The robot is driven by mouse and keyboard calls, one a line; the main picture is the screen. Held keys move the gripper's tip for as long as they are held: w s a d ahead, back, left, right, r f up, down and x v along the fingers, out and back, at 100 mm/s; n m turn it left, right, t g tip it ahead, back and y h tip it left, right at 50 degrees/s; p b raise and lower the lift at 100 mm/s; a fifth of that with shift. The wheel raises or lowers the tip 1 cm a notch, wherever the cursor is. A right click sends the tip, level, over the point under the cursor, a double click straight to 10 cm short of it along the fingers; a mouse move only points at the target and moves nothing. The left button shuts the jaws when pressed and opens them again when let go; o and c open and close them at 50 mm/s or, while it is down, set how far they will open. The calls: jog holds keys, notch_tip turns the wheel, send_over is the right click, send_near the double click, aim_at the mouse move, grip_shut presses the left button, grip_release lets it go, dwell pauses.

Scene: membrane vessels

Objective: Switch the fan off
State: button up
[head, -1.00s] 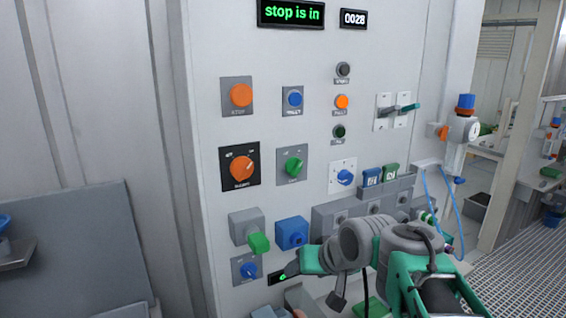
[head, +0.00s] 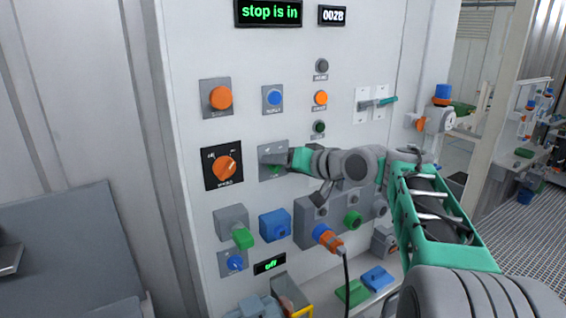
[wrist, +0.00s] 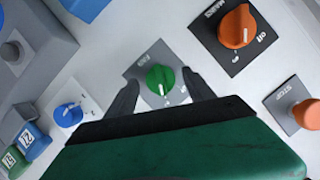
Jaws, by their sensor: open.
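The fan switch is a green knob on a grey plate; the plate's lettering, partly legible, seems to read "FAN". The knob (wrist: 160,80) shows whole in the wrist view, with a pale pointer line. In the head view only a green sliver of the knob (head: 275,169) shows behind my gripper. My gripper (wrist: 161,84) is open, one finger on each side of the knob. I cannot tell whether the fingers touch it. In the head view my gripper (head: 275,159) is at the panel front.
An orange rotary knob (head: 224,167) is left of the fan plate, with an orange stop button (head: 221,98) above. A blue button (head: 274,97) is above the fan plate. A green-handled lever (head: 240,236) and blue box (head: 275,226) are below.

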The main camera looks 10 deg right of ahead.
jog(key=c, duration=1.3)
jog(key=shift+c, duration=0.2)
